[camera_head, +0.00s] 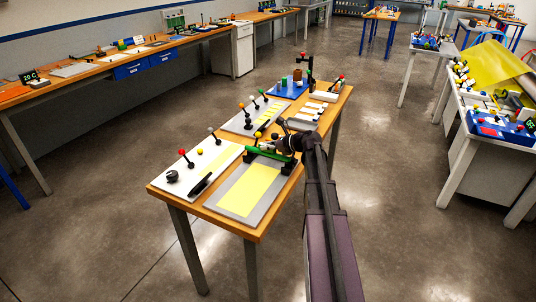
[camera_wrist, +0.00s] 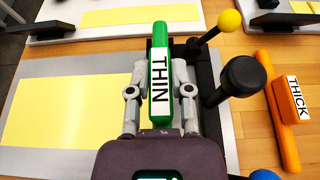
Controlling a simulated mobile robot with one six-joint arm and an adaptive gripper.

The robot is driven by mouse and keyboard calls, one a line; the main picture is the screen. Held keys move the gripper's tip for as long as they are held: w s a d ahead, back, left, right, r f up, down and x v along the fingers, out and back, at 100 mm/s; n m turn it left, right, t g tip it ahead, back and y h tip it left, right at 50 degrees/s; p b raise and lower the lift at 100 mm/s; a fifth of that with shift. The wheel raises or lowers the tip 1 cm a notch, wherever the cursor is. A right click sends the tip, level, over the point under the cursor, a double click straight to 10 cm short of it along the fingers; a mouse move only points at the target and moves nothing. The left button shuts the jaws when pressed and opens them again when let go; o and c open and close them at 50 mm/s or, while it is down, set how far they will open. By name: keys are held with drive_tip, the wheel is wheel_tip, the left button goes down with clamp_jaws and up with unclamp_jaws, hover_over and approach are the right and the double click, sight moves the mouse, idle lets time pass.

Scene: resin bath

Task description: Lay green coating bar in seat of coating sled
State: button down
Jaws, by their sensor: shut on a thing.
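The green coating bar (camera_wrist: 160,75), labelled THIN, is between the two fingers of my gripper (camera_wrist: 158,95). The gripper is shut on it. In the head view the green bar (camera_head: 268,155) lies across the near table, at the far end of a grey plate with a yellow sheet. Black blocks of what looks like the coating sled (camera_head: 286,169) show just under and beside the bar. In the wrist view a black part of the sled (camera_wrist: 208,112) stands right beside the bar. The seat is hidden under the bar and fingers, so I cannot tell whether the bar touches it.
An orange bar (camera_wrist: 282,110) labelled THICK lies on the wood to the right in the wrist view. A black knob (camera_wrist: 245,76) and a yellow ball lever (camera_wrist: 230,22) rise close to my gripper. The grey plate (camera_wrist: 60,67) carries a yellow sheet, clear on the left.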

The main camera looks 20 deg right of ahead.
sight(270, 152)
drive_tip(key=shift+s+f+b, duration=0.1)
drive_tip(key=shift+f+b, duration=1.2)
drive_tip(key=shift+f, duration=0.35)
drive_tip(key=shift+f, duration=0.15)
drive_tip(key=c, duration=0.5)
unclamp_jaws()
drive_tip(key=shift+c, duration=0.2)
drive_tip(key=shift+r, duration=0.2)
drive_tip(key=shift+s+d+r, duration=0.1)
drive_tip(key=p+v, duration=0.4)
drive_tip(key=v, duration=0.7)
drive_tip(key=shift+s+d+r+p, duration=0.2)
drive_tip(key=shift+s+p, duration=0.05)
drive_tip(key=shift+p, duration=0.1)
